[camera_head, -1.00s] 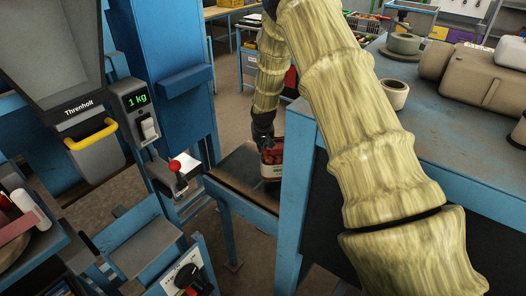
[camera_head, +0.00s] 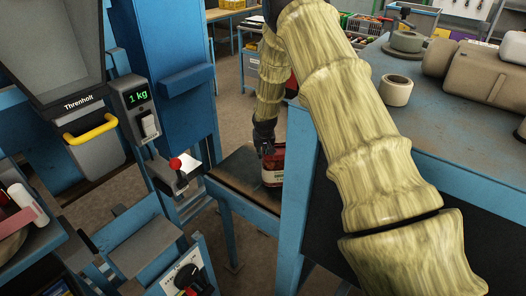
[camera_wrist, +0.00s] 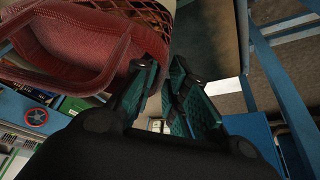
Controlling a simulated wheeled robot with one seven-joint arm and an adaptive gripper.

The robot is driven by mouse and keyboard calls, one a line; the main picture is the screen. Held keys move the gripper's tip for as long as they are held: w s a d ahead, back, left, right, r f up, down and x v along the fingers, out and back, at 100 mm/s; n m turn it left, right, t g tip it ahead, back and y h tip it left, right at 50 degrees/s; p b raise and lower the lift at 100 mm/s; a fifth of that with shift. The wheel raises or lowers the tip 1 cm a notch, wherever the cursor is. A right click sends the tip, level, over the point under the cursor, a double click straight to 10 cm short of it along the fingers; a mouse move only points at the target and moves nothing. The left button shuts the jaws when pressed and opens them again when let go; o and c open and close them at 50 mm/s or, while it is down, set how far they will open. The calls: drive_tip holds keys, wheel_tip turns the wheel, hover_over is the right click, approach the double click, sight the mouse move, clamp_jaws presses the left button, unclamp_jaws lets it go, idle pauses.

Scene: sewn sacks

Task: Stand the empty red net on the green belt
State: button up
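The red net (camera_head: 272,169), with a pale label, is upright at the near right end of the belt (camera_head: 242,169), whose top looks dark here. I cannot tell if its base rests on the belt. My gripper (camera_head: 266,151) is at its top edge, pointing down. In the wrist view the net's red hem and a loose handle loop (camera_wrist: 118,62) fill the upper left. My teal fingers (camera_wrist: 166,62) come close together at the hem and look shut on it, though the pinched spot is partly hidden.

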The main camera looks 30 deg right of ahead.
drive_tip(key=shift+o, duration=0.3)
drive_tip(key=shift+r, duration=0.2)
drive_tip(key=shift+r, duration=0.2)
drive_tip(key=b+v, duration=0.4)
drive_tip(key=v, duration=0.7)
drive_tip(key=shift+s+r, duration=0.2)
drive_tip(key=shift+s, duration=0.05)
drive_tip(key=s+a+f+n+g+b, duration=0.1)
drive_tip(key=s+a+f+b, duration=0.1)
drive_tip(key=s+a+f, duration=0.6)
drive_tip(key=s+a+f+n+y+b, duration=0.1)
drive_tip(key=s+a+f, duration=0.25)
drive_tip(key=f, duration=0.75)
drive_tip(key=s+a+f+n+g+b, duration=0.1)
drive_tip(key=s+a+f+b, duration=0.1)
drive_tip(key=s+a+f, duration=0.7)
drive_tip(key=s+f, duration=0.3)
drive_tip(key=s, duration=0.6)
drive_tip(key=s+a+f+g, duration=0.1)
drive_tip(key=s+f, duration=0.3)
drive_tip(key=s, duration=0.5)
drive_tip(key=s+a+f+n+g+y, duration=0.1)
drive_tip(key=s+f, duration=0.3)
drive_tip(key=s, duration=0.6)
drive_tip(key=shift+s+a, duration=0.2)
drive_tip(key=shift+s, duration=0.1)
